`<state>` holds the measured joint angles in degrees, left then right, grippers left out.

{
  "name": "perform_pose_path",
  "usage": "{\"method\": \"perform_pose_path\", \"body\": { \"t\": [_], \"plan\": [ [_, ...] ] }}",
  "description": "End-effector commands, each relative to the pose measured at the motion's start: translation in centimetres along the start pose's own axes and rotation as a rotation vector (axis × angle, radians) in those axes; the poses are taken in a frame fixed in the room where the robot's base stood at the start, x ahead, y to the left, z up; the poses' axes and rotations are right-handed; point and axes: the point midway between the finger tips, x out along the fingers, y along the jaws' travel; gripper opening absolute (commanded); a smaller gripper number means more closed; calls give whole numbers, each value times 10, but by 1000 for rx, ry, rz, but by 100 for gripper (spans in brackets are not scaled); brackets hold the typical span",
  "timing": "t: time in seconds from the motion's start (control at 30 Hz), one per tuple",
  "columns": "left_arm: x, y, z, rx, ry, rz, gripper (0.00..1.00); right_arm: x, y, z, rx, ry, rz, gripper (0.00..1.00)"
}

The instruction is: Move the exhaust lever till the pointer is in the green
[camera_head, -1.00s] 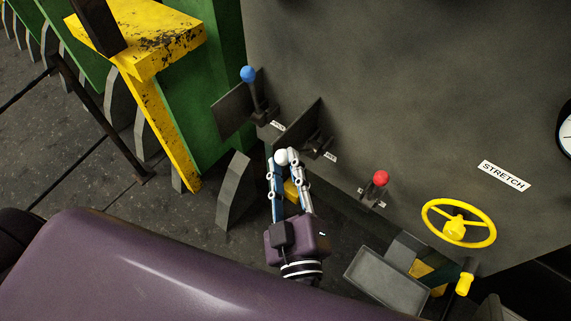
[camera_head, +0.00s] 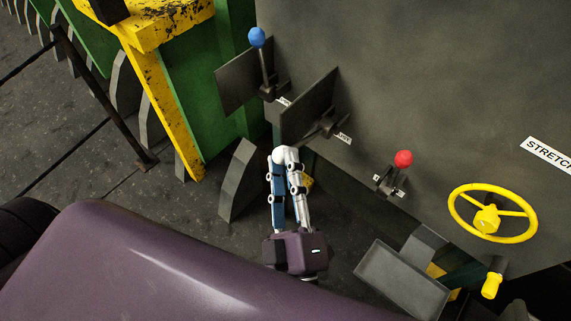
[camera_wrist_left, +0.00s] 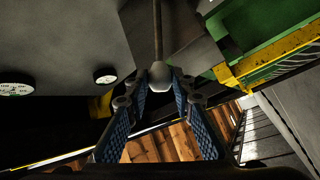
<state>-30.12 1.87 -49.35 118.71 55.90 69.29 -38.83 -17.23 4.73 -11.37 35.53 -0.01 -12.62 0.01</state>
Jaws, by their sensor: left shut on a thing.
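A lever with a white ball knob (camera_head: 280,153) comes out beside a dark plate (camera_head: 308,106) on the grey machine wall. It leans down toward me, and its small label cannot be read. My left gripper (camera_head: 286,158) is shut on this white knob. In the left wrist view the knob (camera_wrist_left: 160,75) sits between the blue-padded fingers (camera_wrist_left: 160,88), with the lever rod (camera_wrist_left: 157,30) running up from it. Two round gauges show there, a nearer one (camera_wrist_left: 15,86) and a smaller one (camera_wrist_left: 105,76). Their pointers are too small to read. My right gripper is not in view.
A blue-knobbed lever (camera_head: 257,38) stands upper left of the held one, and a red-knobbed lever (camera_head: 403,159) stands to the right. A yellow handwheel (camera_head: 487,219) and a grey tray (camera_head: 402,280) are at lower right. A yellow post (camera_head: 165,115) stands left.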

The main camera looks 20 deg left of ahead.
Motion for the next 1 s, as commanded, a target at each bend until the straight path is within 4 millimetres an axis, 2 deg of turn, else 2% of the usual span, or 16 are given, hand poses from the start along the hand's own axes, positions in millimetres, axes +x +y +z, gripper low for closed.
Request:
{"method": "perform_pose_path", "body": {
  "t": [0.17,0.2,0.33,0.67,1.0],
  "plan": [
    [0,0,1,1,-4,-1,0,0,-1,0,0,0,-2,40],
    [0,0,1,1,-5,-1,26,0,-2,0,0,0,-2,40],
    [0,0,1,1,-4,-1,40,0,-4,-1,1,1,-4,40],
    [-4,0,1,2,-4,-2,40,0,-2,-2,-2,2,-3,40],
    [-56,0,1,3,-6,-3,40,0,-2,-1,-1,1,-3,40]
  ]
}}
